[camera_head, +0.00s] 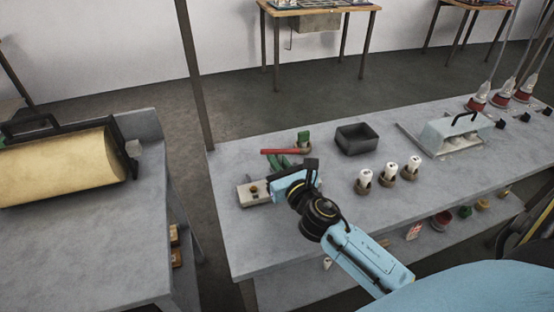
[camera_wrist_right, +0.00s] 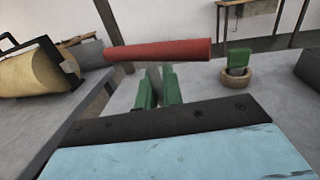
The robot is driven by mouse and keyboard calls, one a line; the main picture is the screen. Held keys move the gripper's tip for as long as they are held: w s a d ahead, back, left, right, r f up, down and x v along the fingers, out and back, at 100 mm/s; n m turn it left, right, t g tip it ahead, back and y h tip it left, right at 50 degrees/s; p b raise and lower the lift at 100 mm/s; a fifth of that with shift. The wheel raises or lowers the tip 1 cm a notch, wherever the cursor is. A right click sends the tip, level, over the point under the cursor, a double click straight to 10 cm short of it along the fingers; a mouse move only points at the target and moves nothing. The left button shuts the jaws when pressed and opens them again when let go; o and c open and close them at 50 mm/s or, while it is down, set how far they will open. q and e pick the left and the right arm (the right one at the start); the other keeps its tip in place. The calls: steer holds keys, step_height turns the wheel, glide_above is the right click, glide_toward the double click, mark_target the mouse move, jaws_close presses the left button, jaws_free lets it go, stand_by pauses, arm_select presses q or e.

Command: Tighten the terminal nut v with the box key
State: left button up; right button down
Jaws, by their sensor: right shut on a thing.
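The box key has a red handle (camera_head: 280,151) that lies level in the head view, and it also shows in the wrist view (camera_wrist_right: 160,50). My right gripper (camera_head: 277,165) is shut on the key; in the wrist view its green fingers (camera_wrist_right: 158,92) stand either side of a grey shaft below the red handle. A pale terminal block (camera_head: 247,197) with a small orange-brown nut (camera_head: 254,188) sits left of my right gripper, on the bench. My gripper partly covers the block. The key's lower end is hidden, so I cannot tell whether it touches anything. My left gripper is out of view.
A green piece stands in a round brown holder (camera_head: 304,149) behind the gripper. A dark open tray (camera_head: 357,139) and several white bottles in brown rings (camera_head: 364,182) stand to the right. A covered pale blue unit (camera_head: 452,131) is farther right. The bench front is clear.

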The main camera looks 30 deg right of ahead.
steer(key=shift+f, duration=0.35)
steer(key=m+h+b, duration=0.1)
steer(key=m+h, duration=0.1)
steer(key=h, duration=0.1)
steer(key=shift+g, duration=0.3)
steer(key=shift+d+m+h, duration=0.15)
steer(key=shift+m+h, duration=0.25)
steer(key=shift+h, duration=0.3)
steer(key=shift+g, duration=0.3)
